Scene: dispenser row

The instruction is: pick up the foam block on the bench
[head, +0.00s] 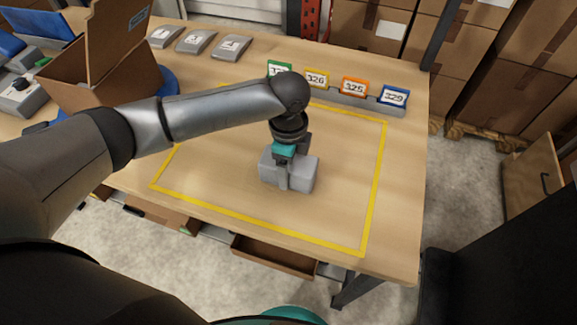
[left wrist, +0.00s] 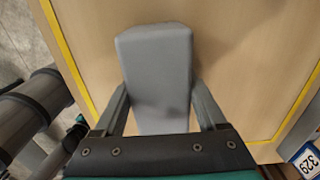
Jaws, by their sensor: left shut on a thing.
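The grey foam block (head: 302,173) is on the wooden bench, inside the yellow taped outline. My left gripper (head: 284,178) is over it from above, with its fingers on two opposite sides of it. In the left wrist view the block (left wrist: 155,60) lies lengthwise between the two fingers of my left gripper (left wrist: 162,108), which is shut on it. I cannot tell whether the block touches the bench or is slightly lifted. My right gripper is not in view.
The bench (head: 345,215) has free room inside the tape. Numbered coloured cards, including an orange one (head: 354,87), stand along the back. An open cardboard box (head: 90,75) is at the left, near several grey dispensers. Stacked cartons (head: 460,50) stand behind.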

